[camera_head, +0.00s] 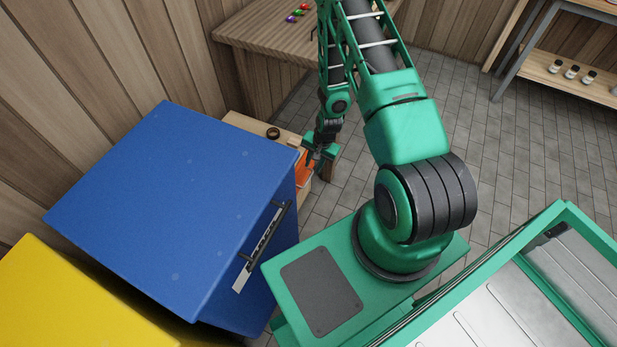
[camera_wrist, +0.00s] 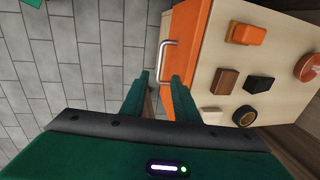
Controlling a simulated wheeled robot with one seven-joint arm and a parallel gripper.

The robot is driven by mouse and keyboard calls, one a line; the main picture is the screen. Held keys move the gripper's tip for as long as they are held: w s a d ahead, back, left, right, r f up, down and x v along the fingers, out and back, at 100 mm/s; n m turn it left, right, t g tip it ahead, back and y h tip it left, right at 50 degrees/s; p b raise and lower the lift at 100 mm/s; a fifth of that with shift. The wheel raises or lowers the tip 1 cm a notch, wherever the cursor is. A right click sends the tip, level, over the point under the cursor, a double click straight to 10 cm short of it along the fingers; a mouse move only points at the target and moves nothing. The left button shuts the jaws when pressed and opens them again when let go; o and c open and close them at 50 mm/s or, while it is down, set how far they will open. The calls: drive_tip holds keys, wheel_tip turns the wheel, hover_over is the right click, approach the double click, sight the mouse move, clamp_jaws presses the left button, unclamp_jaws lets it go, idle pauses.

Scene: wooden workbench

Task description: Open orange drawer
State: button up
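The orange drawer (camera_wrist: 190,27) shows in the wrist view as an orange front on a light wood cabinet, with a silver bar handle (camera_wrist: 164,62). It looks shut, though part of the front is hidden behind a finger. In the head view a small orange patch of the drawer (camera_head: 304,170) shows below my gripper (camera_head: 318,152). In the wrist view my gripper (camera_wrist: 160,78) is open, its two dark green fingers apart. The handle appears between and just beyond the fingertips; I cannot tell whether they touch it.
Several small items lie on the cabinet top, including an orange block (camera_wrist: 246,34), a brown block (camera_wrist: 225,81) and a black block (camera_wrist: 259,84). A blue cabinet (camera_head: 170,205) stands close by on the left in the head view. Grey tiled floor (camera_wrist: 80,60) lies clear beside the drawer.

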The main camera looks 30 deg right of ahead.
sight(309, 179)
drive_tip(key=f, duration=0.3)
drive_tip(key=w+f, duration=0.1)
drive_tip(key=f, duration=0.2)
drive_tip(key=a+f, duration=0.1)
drive_tip(key=f, duration=0.2)
drive_tip(key=shift+w+f, duration=0.25)
drive_tip(key=shift+f, duration=0.1)
clamp_jaws()
